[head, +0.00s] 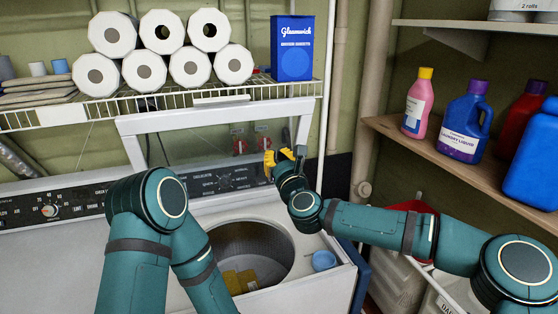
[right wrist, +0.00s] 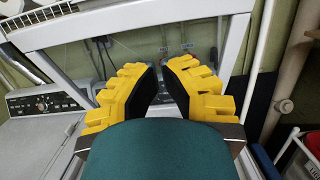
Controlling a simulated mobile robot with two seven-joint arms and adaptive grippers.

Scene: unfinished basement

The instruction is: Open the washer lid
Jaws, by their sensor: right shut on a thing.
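The washer lid (head: 130,124) is a white frame with a see-through middle. It stands raised at the back of the white washer (head: 320,290), and the round dark drum opening (head: 255,243) is uncovered. My right gripper (head: 272,158), with yellow fingers, is at the lid's right side, shut on the lid; the exact contact is hard to see. In the right wrist view the fingers (right wrist: 163,78) stand with a narrow gap, with the lid frame (right wrist: 130,32) around and beyond them. Yellow parts of my left gripper (head: 240,281) show low at the drum opening, mostly hidden by my arm.
A wire shelf (head: 215,94) with paper rolls and a blue box (head: 292,48) hangs above the lid. A wooden shelf (head: 455,160) with detergent bottles is at right. A blue cap (head: 323,261) sits on the washer's right top. Another control panel (head: 50,208) is at left.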

